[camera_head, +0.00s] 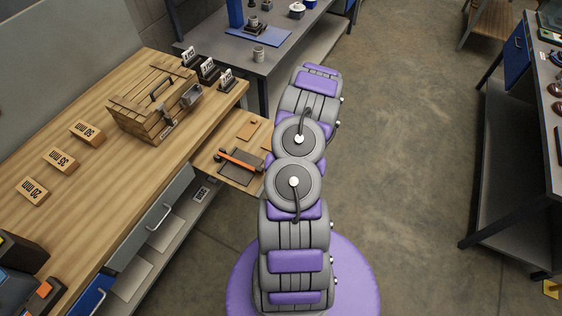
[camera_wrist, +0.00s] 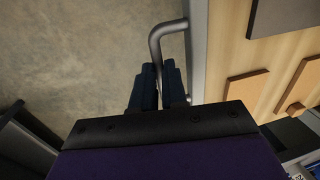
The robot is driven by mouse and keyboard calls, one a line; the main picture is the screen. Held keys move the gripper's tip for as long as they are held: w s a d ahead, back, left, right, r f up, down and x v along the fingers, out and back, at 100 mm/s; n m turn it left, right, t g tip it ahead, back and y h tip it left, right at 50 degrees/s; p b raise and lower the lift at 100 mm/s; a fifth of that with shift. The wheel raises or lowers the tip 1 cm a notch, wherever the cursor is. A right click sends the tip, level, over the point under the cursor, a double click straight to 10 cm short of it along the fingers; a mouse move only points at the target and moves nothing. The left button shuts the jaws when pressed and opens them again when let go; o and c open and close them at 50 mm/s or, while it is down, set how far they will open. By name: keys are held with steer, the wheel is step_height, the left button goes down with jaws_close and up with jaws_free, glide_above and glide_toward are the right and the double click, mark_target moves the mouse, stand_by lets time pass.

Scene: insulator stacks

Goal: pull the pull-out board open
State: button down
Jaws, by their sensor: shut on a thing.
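The pull-out board (camera_head: 224,138) is light wood and sticks out from under the right edge of the wooden workbench. It carries a dark mat, an orange-handled tool (camera_head: 240,161) and small wooden pieces. In the wrist view the board (camera_wrist: 228,62) fills the right side, with a grey front edge. A grey bent-bar handle (camera_wrist: 156,45) stands off that edge. My gripper (camera_wrist: 159,72) is shut on the handle, with its dark fingers on both sides of the bar. In the head view my arm hides the gripper and the handle.
The wooden workbench (camera_head: 95,130) bears a wooden crate (camera_head: 150,112) and labelled blocks. A grey table (camera_head: 235,53) stands close behind the board. Another dark bench (camera_head: 545,125) is at the far right. The concrete floor (camera_head: 405,130) between is clear.

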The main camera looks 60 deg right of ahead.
steer(key=shift+s+d, duration=0.15)
steer(key=shift+s, duration=0.1)
steer(key=c, duration=1.2)
jaws_free()
steer(key=shift+d, duration=0.1)
steer(key=shift+o, duration=0.2)
steer(key=s+r+p, duration=0.2)
steer(key=s+r, duration=0.1)
steer(key=r, duration=1.4)
steer(key=shift+d, duration=0.15)
